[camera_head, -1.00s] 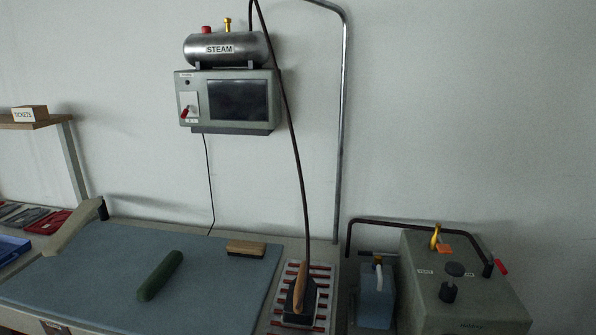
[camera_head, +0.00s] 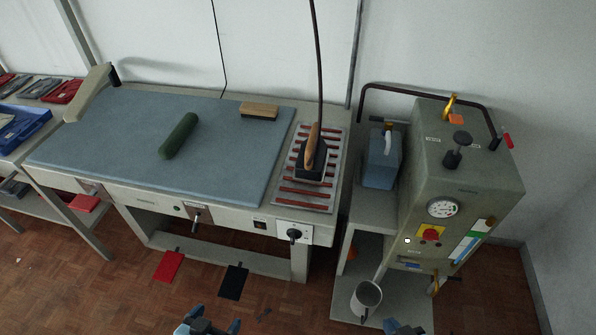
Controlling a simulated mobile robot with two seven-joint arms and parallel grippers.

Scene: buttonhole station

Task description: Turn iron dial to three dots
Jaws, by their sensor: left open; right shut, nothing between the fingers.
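The iron (camera_head: 314,158), dark with a wooden handle, rests on a white rack (camera_head: 308,196) with red strips at the right end of the pressing table. Below it, on the table's front edge, is a white plate (camera_head: 282,228) with a black dial knob (camera_head: 294,236), likely the iron dial. Its dot marks are too small to read. My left gripper (camera_head: 205,326) is at the bottom edge, left of the dial and apart from it, open and empty. My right gripper (camera_head: 405,328) is at the bottom edge, right of the dial, shut and empty, mostly cut off.
The blue table top (camera_head: 110,150) holds a green roll (camera_head: 179,136) and a brush (camera_head: 258,111). A grey boiler cabinet (camera_head: 465,160) with a gauge stands at the right, beside a blue tank (camera_head: 381,160). A cup (camera_head: 366,298) sits low. Red and black pedals lie below the table.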

